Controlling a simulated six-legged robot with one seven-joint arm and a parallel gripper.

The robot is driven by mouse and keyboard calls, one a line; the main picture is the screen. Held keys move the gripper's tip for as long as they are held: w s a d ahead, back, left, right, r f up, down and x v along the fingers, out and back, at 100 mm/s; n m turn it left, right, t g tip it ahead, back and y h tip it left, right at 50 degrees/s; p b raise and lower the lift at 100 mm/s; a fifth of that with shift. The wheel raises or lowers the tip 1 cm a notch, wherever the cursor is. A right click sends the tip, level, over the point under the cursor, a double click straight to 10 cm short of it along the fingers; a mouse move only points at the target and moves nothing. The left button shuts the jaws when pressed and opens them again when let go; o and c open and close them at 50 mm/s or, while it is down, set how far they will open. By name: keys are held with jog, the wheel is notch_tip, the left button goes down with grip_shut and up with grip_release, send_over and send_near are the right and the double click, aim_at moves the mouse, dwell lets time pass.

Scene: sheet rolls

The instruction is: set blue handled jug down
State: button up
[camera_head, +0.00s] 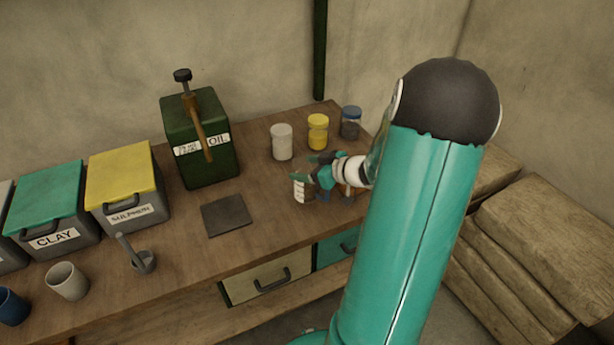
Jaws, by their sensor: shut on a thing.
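My gripper (324,178) is over the right part of the wooden bench, at the end of my teal arm. It is shut on the blue handled jug (301,189), a small vessel with a pale marked side, just left of the fingers. The handle is mostly hidden by the gripper. The jug looks roughly upright and low over the bench near its front edge. I cannot tell whether its base touches the wood.
A dark square mat (226,215) lies left, bare. Stacked sacks (540,245) are at right.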

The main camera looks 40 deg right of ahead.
jog(key=shift+w+d+f, duration=0.25)
jog(key=shift+f, duration=1.75)
jog(key=shift+f, duration=0.15)
jog(key=o, duration=1.3)
